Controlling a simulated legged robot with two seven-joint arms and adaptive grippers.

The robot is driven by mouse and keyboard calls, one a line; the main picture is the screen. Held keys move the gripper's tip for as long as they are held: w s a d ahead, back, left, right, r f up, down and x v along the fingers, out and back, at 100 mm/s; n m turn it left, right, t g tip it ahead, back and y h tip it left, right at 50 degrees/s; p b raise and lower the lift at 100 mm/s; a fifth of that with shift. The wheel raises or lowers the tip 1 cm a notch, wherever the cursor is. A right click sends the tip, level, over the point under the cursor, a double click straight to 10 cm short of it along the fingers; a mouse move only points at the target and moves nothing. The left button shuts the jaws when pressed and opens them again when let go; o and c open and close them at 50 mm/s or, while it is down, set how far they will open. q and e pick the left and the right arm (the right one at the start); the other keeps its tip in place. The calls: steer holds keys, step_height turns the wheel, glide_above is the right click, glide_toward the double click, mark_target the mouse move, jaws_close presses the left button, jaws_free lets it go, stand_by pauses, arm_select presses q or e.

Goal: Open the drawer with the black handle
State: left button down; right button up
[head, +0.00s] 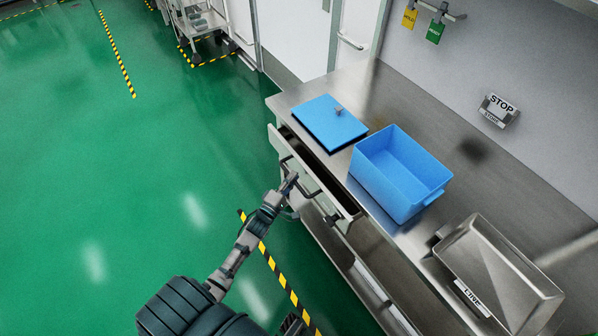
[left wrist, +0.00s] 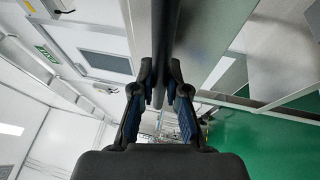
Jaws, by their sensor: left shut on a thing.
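The drawer (head: 319,175) under the steel counter stands partly pulled out, with its dark inside showing behind the front panel. Its black handle (head: 304,172) is on the outer face of the front panel. My left gripper (head: 290,187) reaches the handle from the lower left and is shut on it. In the left wrist view, the two fingers of the gripper (left wrist: 161,95) close on the dark handle bar (left wrist: 164,40). My right gripper does not show in either view.
On the counter (head: 360,95) are a blue lid (head: 329,121), an open blue bin (head: 401,170) and a steel box (head: 497,270). A lower shelf runs beneath. The green floor (head: 130,190) left of the counter is largely clear, with yellow-black tape (head: 280,270) near the drawer.

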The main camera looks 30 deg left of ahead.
arm_select(q)
steer(key=s+a+p, duration=0.3)
steer(key=s+a, duration=0.1)
steer(key=s, duration=0.7)
steer(key=s+a+p, duration=0.3)
steer(key=s+a, duration=0.1)
steer(key=s, duration=0.7)
steer(key=shift+s+a+f+p, duration=0.3)
steer(key=shift+s+a, duration=0.05)
steer(key=shift+s, duration=0.05)
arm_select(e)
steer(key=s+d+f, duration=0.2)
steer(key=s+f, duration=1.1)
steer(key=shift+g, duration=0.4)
arm_select(q)
steer(key=c, duration=1.2)
jaws_free()
steer(key=s, duration=0.4)
steer(key=s+f, duration=0.1)
steer(key=s, duration=0.7)
steer(key=shift+d+f, duration=0.2)
steer(key=shift+f, duration=0.1)
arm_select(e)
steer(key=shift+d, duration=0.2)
arm_select(q)
steer(key=shift+w+a+f, duration=0.1)
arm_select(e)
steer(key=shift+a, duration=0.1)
